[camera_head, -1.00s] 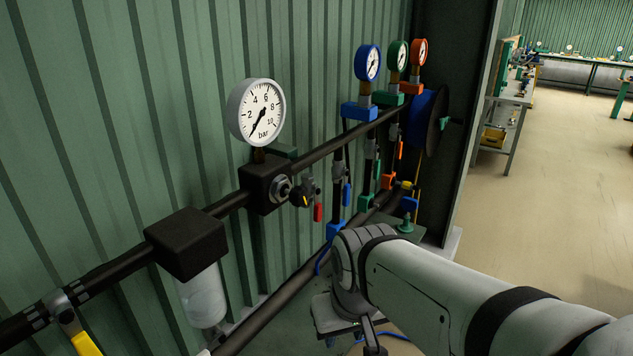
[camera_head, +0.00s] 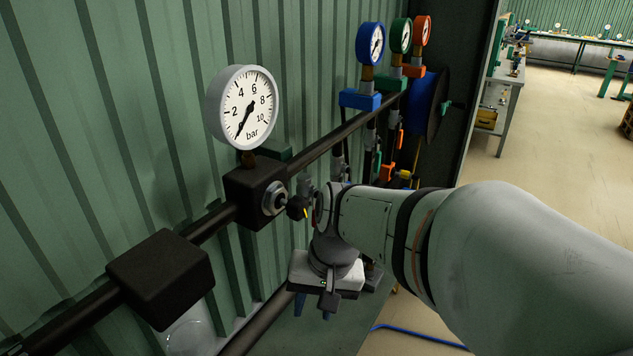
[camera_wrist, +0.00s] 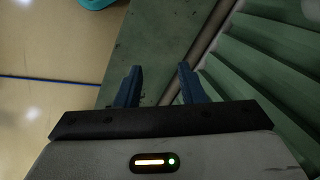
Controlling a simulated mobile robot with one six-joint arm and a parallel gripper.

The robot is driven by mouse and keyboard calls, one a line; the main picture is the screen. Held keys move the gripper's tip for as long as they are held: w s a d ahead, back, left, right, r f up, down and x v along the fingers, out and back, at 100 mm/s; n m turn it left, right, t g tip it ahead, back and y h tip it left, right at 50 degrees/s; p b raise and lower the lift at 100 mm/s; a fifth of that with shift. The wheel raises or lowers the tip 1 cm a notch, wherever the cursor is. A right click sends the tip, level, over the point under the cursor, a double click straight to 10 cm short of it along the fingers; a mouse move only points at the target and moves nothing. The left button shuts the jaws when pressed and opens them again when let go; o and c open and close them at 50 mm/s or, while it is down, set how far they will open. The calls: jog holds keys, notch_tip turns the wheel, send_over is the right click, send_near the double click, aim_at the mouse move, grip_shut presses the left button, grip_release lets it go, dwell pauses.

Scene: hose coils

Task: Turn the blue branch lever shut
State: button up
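The blue branch lever is not visible now; my arm covers the lower part of the blue branch in the head view. Above it, the blue gauge (camera_head: 370,44) and the blue block (camera_head: 360,99) on the upper black pipe show clearly. My gripper (camera_head: 312,308) points downward in front of the pipes, left of and nearer than the blue branch. In the wrist view its two blue fingers (camera_wrist: 157,75) stand apart with nothing between them. No lever shows in the wrist view.
A large white gauge (camera_head: 242,107) stands on a black block (camera_head: 255,195) left of my wrist. Another black block (camera_head: 161,278) is nearer. Green and orange branches stand beyond the blue one. The ribbed green wall (camera_wrist: 262,60) lies close on the right in the wrist view. A blue hose (camera_head: 420,337) lies on the floor.

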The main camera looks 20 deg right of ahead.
jog(key=w+d+f+m+t+y+b, duration=0.1)
jog(key=w+d+m+t+y, duration=0.1)
jog(key=w+d+m+y, duration=0.4)
jog(key=w+d+f+m+t+y+b, duration=0.1)
jog(key=w+m+t+y, duration=0.15)
jog(key=w+m, duration=0.55)
jog(key=w+d+f+m+t, duration=0.1)
jog(key=w+d+m+t, duration=0.3)
jog(key=d, duration=0.5)
jog(key=w+d+m+t, duration=0.2)
jog(key=d+m+t, duration=0.35)
jog(key=d, duration=0.35)
jog(key=shift+m+g, duration=0.3)
jog(key=shift+m, duration=0.15)
jog(key=shift+a+b+x, duration=0.25)
jog(key=shift+b+x, duration=0.5)
jog(key=shift+x, duration=3.5)
jog(key=shift+s+r, duration=0.1)
jog(key=shift+s, duration=0.1)
jog(key=shift+c, duration=0.3)
